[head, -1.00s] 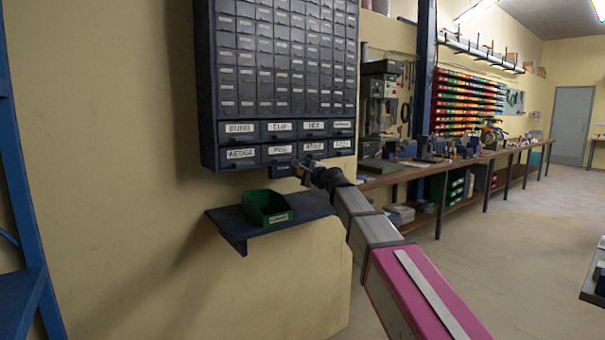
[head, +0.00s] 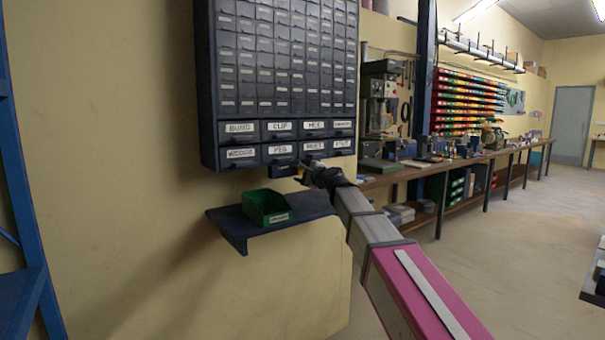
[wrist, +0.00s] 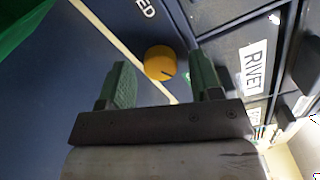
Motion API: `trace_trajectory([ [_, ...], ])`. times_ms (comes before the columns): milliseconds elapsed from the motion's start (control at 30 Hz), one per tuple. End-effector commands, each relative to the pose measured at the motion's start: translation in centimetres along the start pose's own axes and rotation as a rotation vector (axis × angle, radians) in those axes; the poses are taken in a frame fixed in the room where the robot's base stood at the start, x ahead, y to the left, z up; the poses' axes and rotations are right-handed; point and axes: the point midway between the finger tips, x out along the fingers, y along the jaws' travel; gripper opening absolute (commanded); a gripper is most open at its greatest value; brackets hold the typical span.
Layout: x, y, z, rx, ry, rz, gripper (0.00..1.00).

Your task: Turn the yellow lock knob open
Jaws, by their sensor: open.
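The yellow lock knob (wrist: 161,63) shows in the wrist view as a round knob with a dark mark on its face, on a dark blue surface beside a pale line. My gripper (wrist: 163,84) is open, with its two green-padded fingers spread to either side below the knob. The knob appears between and just beyond the fingertips; whether they touch it I cannot tell. In the head view my gripper (head: 303,171) is at the bottom edge of the drawer cabinet (head: 262,137), by the lower label row. The knob cannot be made out clearly there.
A dark shelf (head: 235,226) with a green bin (head: 266,206) sits on the wall below the cabinet. A drawer labelled RIVET (wrist: 255,65) is right of the knob in the wrist view. A long workbench (head: 415,172) runs along the right.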

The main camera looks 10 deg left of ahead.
Motion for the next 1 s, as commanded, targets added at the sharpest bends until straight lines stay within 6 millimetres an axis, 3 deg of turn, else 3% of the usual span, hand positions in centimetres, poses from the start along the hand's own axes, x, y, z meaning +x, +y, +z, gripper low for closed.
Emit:
trace_trajectory([
  [267, -2.2, 0.1, 0.1, 0.000, 0.001, -0.001, 0.58],
  [700, -9.9, 0.1, 0.1, 0.000, 0.001, 0.000, 0.58],
  [1000, -10.8, 0.0, 0.0, 0.000, 0.000, 0.001, 0.58],
])
